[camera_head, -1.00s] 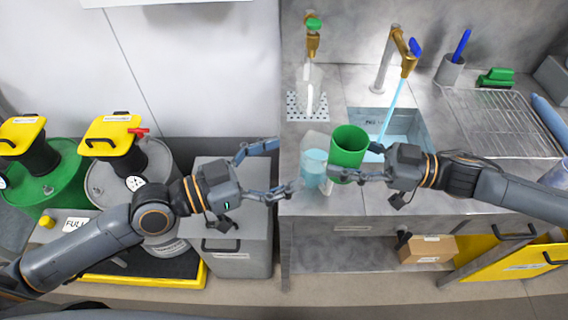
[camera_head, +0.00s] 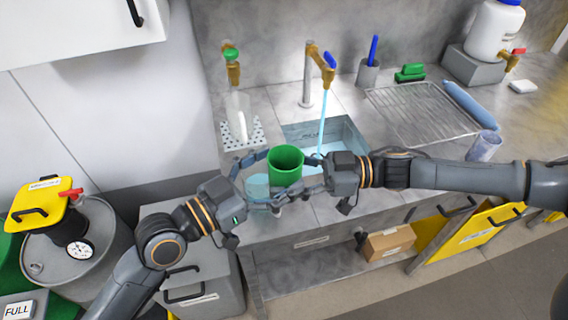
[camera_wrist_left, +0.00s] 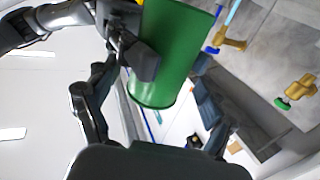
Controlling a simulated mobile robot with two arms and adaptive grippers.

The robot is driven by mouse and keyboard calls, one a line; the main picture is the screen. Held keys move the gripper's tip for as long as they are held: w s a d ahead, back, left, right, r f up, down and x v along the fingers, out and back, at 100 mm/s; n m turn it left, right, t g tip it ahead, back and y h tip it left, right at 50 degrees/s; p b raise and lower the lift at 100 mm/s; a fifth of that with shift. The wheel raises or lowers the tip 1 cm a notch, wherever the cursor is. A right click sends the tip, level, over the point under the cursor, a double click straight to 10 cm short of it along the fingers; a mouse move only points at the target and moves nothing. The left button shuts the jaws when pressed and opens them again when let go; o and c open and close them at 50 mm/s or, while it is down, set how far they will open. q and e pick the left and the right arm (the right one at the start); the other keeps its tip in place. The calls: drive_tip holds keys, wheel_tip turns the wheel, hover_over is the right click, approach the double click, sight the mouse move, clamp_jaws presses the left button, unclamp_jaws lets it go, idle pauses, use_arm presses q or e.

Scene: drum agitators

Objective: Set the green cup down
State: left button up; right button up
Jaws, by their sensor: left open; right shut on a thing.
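The green cup (camera_head: 286,167) is upright and held at the front of the sink counter by my right gripper (camera_head: 306,178), which is shut on it. The cup also shows large in the left wrist view (camera_wrist_left: 175,55), with a dark right finger against its side. My left gripper (camera_head: 264,180) is open, its fingers spread on the left side of the cup and around a clear beaker (camera_head: 256,186) with pale blue contents. I cannot tell whether the left fingers touch the cup or beaker. The cup's base is partly hidden in the head view.
A sink (camera_head: 335,137) with a running blue stream lies behind the cup. A perforated mat (camera_head: 255,135) with a clear vessel is at the back left. A wire drying rack (camera_head: 425,115) and a clear cup (camera_head: 484,146) are at the right. The counter's front edge is close to the grippers.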

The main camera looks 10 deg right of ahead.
use_arm(q)
drive_tip(key=shift+x, duration=0.9)
drive_tip(key=c, duration=1.2)
use_arm(e)
drive_tip(key=o, duration=0.9)
drive_tip(key=shift+o, duration=0.2)
drive_tip(key=shift+d, duration=0.1)
